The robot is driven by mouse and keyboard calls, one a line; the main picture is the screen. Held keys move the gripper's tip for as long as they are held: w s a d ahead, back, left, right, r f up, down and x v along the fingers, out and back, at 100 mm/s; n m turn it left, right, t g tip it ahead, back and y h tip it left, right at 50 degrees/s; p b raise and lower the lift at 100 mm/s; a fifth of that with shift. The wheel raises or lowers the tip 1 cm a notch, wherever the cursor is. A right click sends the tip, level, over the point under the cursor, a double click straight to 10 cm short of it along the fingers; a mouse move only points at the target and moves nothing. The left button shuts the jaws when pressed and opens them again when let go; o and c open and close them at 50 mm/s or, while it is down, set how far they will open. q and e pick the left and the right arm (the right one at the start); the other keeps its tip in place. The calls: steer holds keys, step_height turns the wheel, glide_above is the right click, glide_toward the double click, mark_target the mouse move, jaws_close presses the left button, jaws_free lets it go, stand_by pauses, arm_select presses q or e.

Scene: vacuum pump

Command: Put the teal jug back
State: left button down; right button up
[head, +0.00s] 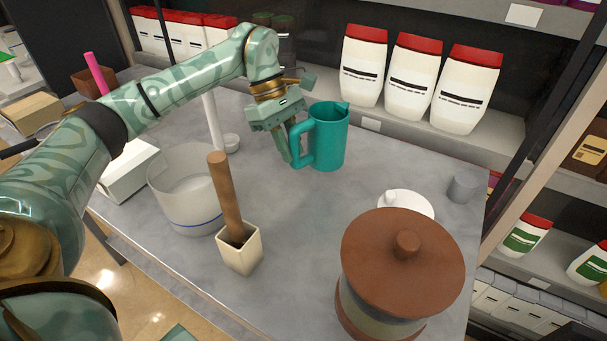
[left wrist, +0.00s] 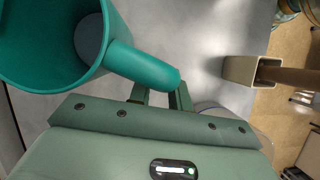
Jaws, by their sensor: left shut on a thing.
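The teal jug (head: 329,137) stands upright on the grey table (head: 290,225) towards its far edge, with its handle facing left. My left gripper (head: 292,150) is at the handle and shut on it. In the left wrist view the teal jug (left wrist: 62,45) is at the upper left, and its open mouth shows an empty-looking inside. The handle runs to the left gripper's fingers (left wrist: 160,95), which are partly hidden behind it. Whether the jug's base touches the table is hard to tell. My right gripper is not in view.
A clear cylinder (head: 185,190) and a beige pot (head: 240,250) with a brown rod stand left of the jug. A brown-lidded jar (head: 400,260), a white lid (head: 405,203) and a grey cup (head: 463,188) stand to the right. White bottles (head: 412,75) line the shelf behind.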

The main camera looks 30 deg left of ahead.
arm_select(q)
steer(key=shift+f+b, duration=0.55)
steer(key=shift+f, duration=2.35)
steer(key=shift+f, duration=0.1)
steer(key=c, duration=1.3)
jaws_free()
steer(key=shift+r, duration=0.2)
steer(key=p+v, duration=0.3)
steer(key=v, duration=0.8)
steer(key=shift+a+r, duration=0.15)
steer(key=shift+r, duration=0.25)
